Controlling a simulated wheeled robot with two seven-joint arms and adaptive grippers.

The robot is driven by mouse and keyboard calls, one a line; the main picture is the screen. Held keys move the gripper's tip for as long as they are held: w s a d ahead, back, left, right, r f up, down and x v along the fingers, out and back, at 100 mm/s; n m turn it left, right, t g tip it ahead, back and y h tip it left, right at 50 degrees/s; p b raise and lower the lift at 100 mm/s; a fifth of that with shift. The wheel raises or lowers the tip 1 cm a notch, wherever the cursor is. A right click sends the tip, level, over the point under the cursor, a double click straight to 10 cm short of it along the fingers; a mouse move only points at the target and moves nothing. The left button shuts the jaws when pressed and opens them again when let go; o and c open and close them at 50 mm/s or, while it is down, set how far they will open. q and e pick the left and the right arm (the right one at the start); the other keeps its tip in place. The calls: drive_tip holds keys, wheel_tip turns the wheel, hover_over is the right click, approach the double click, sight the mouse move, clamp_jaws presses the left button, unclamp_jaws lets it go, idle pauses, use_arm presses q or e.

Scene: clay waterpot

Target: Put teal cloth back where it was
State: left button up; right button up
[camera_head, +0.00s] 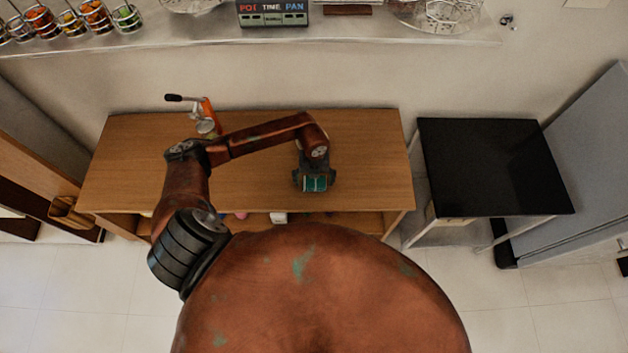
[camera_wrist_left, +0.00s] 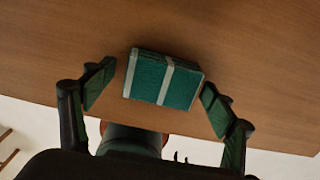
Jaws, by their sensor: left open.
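The teal cloth (camera_wrist_left: 165,80) is a folded block with pale stripes, lying on the wooden table. In the left wrist view it sits between the two spread fingers of my left gripper (camera_wrist_left: 157,92), with a gap on each side. In the head view my left gripper (camera_head: 314,184) is over the front part of the table, and the teal cloth (camera_head: 315,184) shows just at its fingertips. The left gripper is open and holds nothing. My right gripper is in neither view.
The wooden table (camera_head: 370,150) is mostly bare. An orange-handled device (camera_head: 208,115) stands at its back left. A shelf under the tabletop holds a few small items, including a white one (camera_head: 279,217). A black-topped stand (camera_head: 490,165) is to the right, apart from the table.

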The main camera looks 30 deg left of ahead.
sight(314, 181)
use_arm(q)
wheel_tip(314, 181, up, 12)
drive_tip(key=b, duration=0.2)
drive_tip(key=shift+r, duration=0.15)
idle(0.5)
